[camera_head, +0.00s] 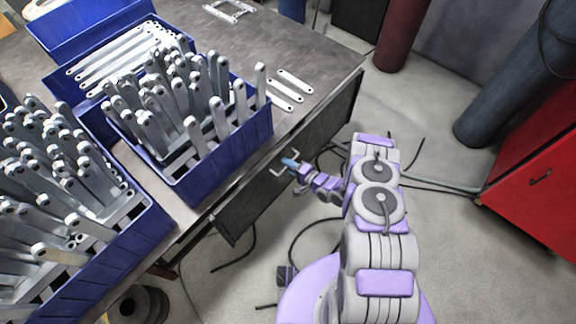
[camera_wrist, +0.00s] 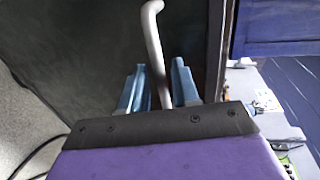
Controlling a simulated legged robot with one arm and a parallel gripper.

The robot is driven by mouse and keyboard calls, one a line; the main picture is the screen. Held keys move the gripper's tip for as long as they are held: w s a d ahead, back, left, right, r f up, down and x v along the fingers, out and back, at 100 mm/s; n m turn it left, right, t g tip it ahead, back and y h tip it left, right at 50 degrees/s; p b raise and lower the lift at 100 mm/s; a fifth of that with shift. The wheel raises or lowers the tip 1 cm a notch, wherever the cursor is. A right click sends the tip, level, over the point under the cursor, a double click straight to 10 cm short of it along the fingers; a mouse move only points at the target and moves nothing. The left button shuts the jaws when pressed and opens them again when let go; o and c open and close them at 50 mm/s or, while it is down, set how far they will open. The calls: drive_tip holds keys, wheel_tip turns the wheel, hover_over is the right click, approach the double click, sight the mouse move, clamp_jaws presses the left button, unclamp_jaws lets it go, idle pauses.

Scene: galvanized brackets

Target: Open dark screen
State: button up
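The dark screen (camera_head: 250,204) is a dark panel on the front of the metal workbench, below its top. A bent metal handle (camera_head: 279,171) sticks out from it. My gripper (camera_head: 289,163) is at this handle, with my arm reaching in from the right. In the wrist view, the handle (camera_wrist: 154,42) runs down between the two blue fingertips of my gripper (camera_wrist: 158,84). The fingers stand apart, one on each side of the bar, with a small gap showing at the left. The dark panel (camera_wrist: 75,45) fills the background. The handle's lower end is hidden behind my gripper.
Blue bins (camera_head: 233,139) of galvanized brackets stand on the workbench (camera_head: 310,52); loose brackets (camera_head: 286,89) lie near its edge. A red cabinet (camera_head: 537,180) and dark cylinders (camera_head: 497,100) stand at right. Cables (camera_head: 440,184) cross the floor.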

drive_tip(key=shift+w, duration=0.1)
clamp_jaws()
idle(0.3)
